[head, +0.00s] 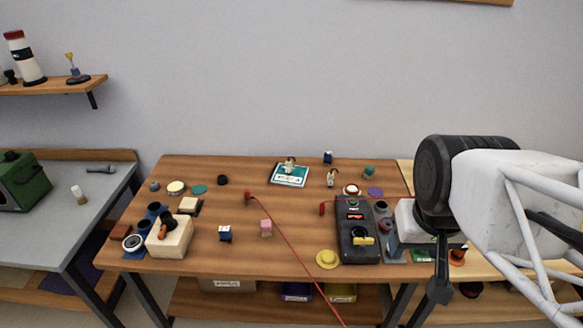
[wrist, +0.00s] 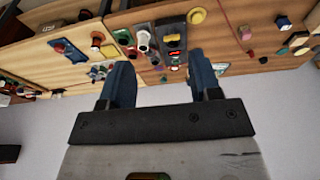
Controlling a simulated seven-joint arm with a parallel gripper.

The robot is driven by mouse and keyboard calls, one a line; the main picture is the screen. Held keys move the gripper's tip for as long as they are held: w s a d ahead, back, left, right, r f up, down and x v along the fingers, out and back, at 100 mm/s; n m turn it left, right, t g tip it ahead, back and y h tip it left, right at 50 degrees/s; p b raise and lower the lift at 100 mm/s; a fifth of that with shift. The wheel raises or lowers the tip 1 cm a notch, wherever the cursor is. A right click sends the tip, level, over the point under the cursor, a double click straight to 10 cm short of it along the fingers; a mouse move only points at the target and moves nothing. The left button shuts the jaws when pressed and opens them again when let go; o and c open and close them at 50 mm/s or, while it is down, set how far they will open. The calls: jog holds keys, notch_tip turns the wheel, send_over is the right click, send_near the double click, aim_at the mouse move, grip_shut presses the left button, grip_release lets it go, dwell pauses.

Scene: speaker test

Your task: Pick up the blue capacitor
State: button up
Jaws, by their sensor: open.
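A small dark-blue block with a white part (head: 225,233) stands on the wooden table, left of a pink block (head: 266,228). It looks like a blue capacitor. It also shows at the upper right of the wrist view (wrist: 283,22). Another small dark-blue piece (head: 328,157) stands at the table's back edge; I cannot tell which is meant. My gripper is open and empty, with its two blue-grey fingers (wrist: 163,75) apart in the wrist view. In the head view my arm is at the right, well away from both blue pieces; its fingertips are not clear there.
A black control box (head: 357,245) with a yellow knob stands right of centre, beside a yellow disc (head: 328,258). A red cable (head: 290,245) crosses the table's front. A wooden block (head: 170,238) stands at the left. Bare table lies around the front blue block.

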jog(key=w+a+f+m, duration=0.1)
jog(key=w+a+m, duration=0.5)
jog(key=w, duration=0.6)
jog(key=m+g, duration=0.3)
jog(key=m, duration=0.9)
send_over(224, 228)
notch_tip(224, 228, down, 23)
jog(key=shift+f, duration=0.1)
jog(key=shift+a+f, duration=0.1)
